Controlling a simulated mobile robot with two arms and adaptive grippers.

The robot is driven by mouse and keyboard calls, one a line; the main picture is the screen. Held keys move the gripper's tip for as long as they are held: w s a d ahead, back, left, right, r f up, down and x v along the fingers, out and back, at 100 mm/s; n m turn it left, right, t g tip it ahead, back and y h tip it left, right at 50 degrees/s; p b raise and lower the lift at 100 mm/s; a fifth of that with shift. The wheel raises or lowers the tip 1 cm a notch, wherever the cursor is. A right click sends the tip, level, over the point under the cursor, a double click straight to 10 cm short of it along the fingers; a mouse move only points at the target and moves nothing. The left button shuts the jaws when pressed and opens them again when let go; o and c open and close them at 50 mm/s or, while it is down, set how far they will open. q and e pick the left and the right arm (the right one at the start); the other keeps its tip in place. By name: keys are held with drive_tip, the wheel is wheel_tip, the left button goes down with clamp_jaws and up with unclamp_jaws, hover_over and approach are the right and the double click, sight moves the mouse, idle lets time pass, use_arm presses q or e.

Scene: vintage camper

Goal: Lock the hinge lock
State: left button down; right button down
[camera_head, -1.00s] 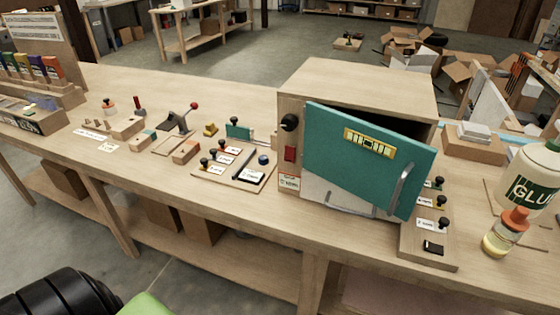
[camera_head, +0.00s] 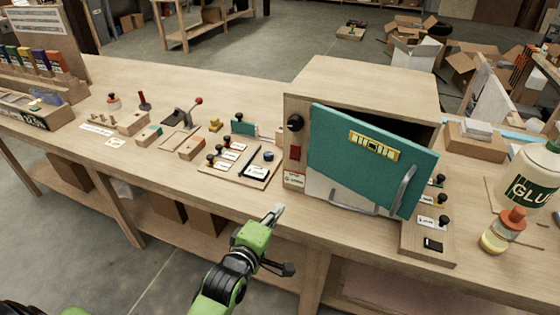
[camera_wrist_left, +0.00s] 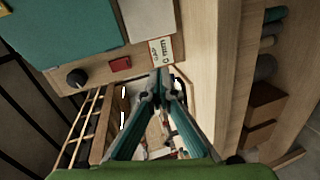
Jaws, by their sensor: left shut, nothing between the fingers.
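No part is clearly marked as the hinge lock, and I cannot tell for sure which one it is. My right gripper is not in view.
A wooden box (camera_head: 362,82) with a partly open teal door (camera_head: 365,165) stands right of the board. Its red switch (camera_wrist_left: 120,64) shows in the left wrist view. A knobbed panel (camera_head: 425,243), glue bottle (camera_head: 530,180) and orange-capped bottle (camera_head: 497,235) stand farther right.

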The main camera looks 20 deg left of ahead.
use_arm(q)
wheel_tip(320, 180, up, 7)
drive_tip(key=a+n+t, duration=0.1)
drive_tip(key=shift+s+n+y, duration=0.2)
drive_tip(key=shift+n+y, duration=0.1)
drive_tip(key=shift+n, duration=0.1)
drive_tip(key=shift+a+f, duration=0.1)
drive_tip(key=shift+f, duration=0.05)
drive_tip(key=p, duration=0.5)
approach(294, 158)
drive_tip(key=w, duration=0.4)
drive_tip(key=w+f, duration=0.1)
drive_tip(key=w, duration=0.2)
drive_tip(key=shift+f, duration=0.1)
drive_tip(key=shift+b, duration=0.3)
